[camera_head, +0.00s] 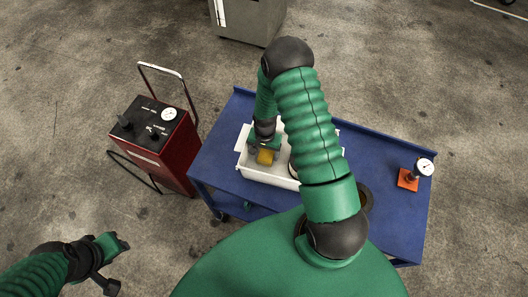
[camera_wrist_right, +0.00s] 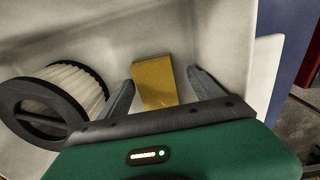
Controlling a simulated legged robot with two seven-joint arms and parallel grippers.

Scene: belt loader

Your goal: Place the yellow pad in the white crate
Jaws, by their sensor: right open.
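The yellow pad (camera_wrist_right: 153,82) lies in the white crate, towards its far wall in the right wrist view; it also shows in the head view (camera_head: 265,157). The white crate (camera_head: 268,180) stands on the blue cart, and its pale inside (camera_wrist_right: 225,45) fills much of the right wrist view. My right gripper (camera_wrist_right: 161,78) is open, with its two grey fingers apart on either side of the pad and a visible gap to each. In the head view, my right arm hides part of the crate. My left gripper (camera_head: 116,264) hangs at the lower left, away from the cart; its jaws are unclear.
A round pleated filter with a dark rim (camera_wrist_right: 72,92) lies in the crate beside the pad. The blue cart (camera_head: 385,215) carries a gauge on an orange base (camera_head: 408,180) at right. A red machine (camera_head: 160,140) stands left of the cart. A grey cabinet (camera_head: 250,18) stands behind.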

